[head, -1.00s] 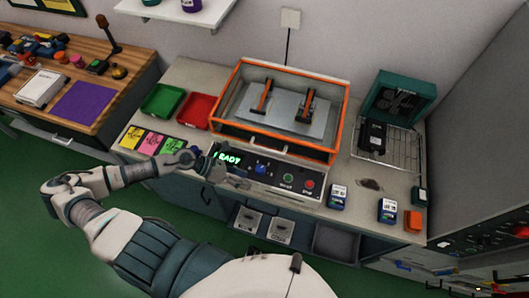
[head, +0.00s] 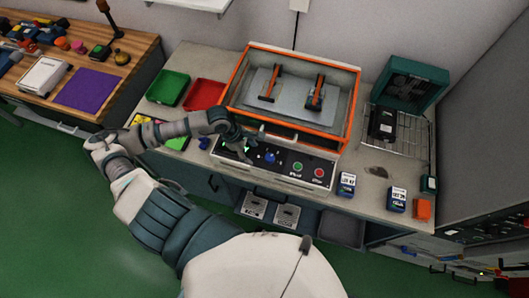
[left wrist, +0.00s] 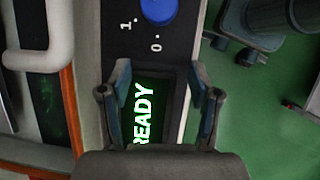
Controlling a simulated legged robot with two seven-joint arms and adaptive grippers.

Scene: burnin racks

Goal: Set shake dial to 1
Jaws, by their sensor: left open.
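The shake dial is a blue knob (head: 270,157) on the control panel of the orange-framed shaker (head: 343,142). In the left wrist view the blue knob (left wrist: 157,12) is at the top edge and partly cut off, with the marks 1 and 0 below it. Its pointer setting cannot be read. My left gripper (head: 246,147) is over the left part of the panel, beside the knob. In the left wrist view the gripper (left wrist: 154,95) is open and empty, with its fingers on either side of the green READY display (left wrist: 145,115). My right gripper is out of view.
Green (head: 296,166) and red (head: 318,173) buttons sit right of the knob. Green (head: 168,87) and red (head: 205,95) trays stand on the bench at left. Blue-and-white boxes (head: 346,184) and an orange block (head: 423,208) stand at right. The shaker's raised frame borders the panel.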

